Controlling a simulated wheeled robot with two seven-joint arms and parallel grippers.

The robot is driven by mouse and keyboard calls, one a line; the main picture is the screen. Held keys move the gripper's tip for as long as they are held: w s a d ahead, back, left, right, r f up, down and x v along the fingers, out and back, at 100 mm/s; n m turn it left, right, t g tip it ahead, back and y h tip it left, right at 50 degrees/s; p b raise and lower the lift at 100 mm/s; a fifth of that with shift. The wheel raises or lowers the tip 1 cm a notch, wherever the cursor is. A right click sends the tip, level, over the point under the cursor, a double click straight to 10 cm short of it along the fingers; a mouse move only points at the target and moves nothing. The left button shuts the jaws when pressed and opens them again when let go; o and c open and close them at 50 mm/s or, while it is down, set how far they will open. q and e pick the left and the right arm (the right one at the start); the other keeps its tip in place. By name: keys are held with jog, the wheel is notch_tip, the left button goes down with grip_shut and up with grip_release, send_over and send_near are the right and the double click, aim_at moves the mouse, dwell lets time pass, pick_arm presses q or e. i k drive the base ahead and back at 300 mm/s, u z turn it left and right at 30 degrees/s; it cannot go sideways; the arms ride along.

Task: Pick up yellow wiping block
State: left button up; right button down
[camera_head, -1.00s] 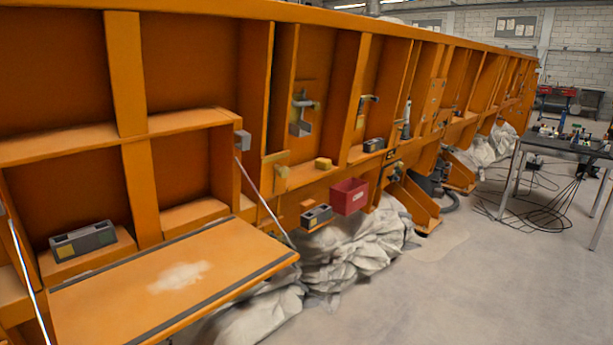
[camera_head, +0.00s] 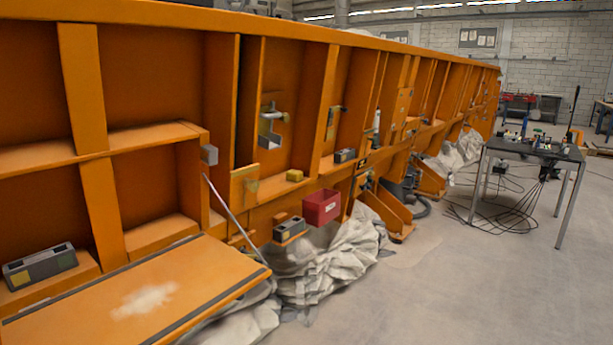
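A small yellow block (camera_head: 294,175) sits on a ledge of the orange sandbed frame (camera_head: 85,100), above and to the left of a red bin. It looks like the yellow wiping block. It is small in the view and some way off. Neither of my grippers shows in the head view.
A fold-down orange shelf (camera_head: 215,280) with a whitish patch juts out at the lower left. A red bin (camera_head: 322,207) and a grey box (camera_head: 290,229) are mounted on the frame. A table (camera_head: 530,150) with items stands at right.

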aim_at(292, 175)
jog(key=z, duration=1.05)
jog(key=i, duration=1.35)
jog(key=z, duration=0.35)
jog(key=i, duration=1.5)
jog(key=u, duration=0.95)
